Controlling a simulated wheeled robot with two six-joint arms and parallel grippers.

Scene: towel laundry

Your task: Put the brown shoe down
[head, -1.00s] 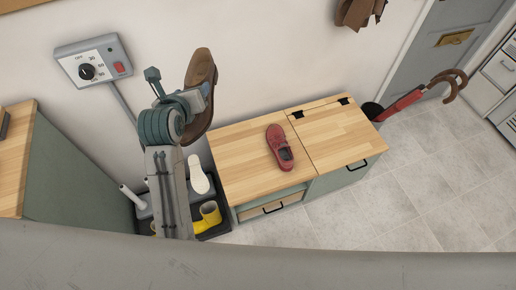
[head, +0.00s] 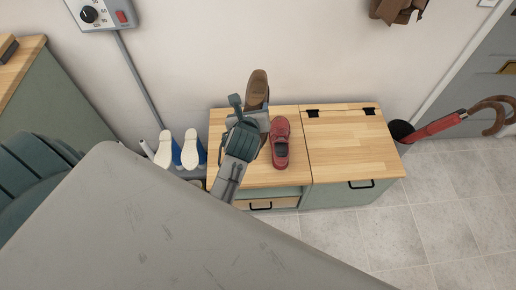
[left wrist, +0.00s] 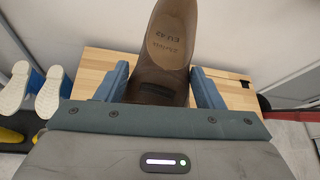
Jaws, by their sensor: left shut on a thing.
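The brown shoe (head: 257,88) is in my left gripper (head: 258,115), over the left part of the wooden bench top (head: 225,172). Whether the shoe touches the bench top cannot be told. A red shoe (head: 281,150) lies on the bench top just right of my left gripper. My right gripper is not in view.
A hinged wooden lid (head: 345,145) forms the bench's clear right part. White-soled shoes (head: 163,150) stand on a rack left of the bench. A red umbrella (head: 440,127) leans at the right. A dial box (head: 100,14) hangs on the wall.

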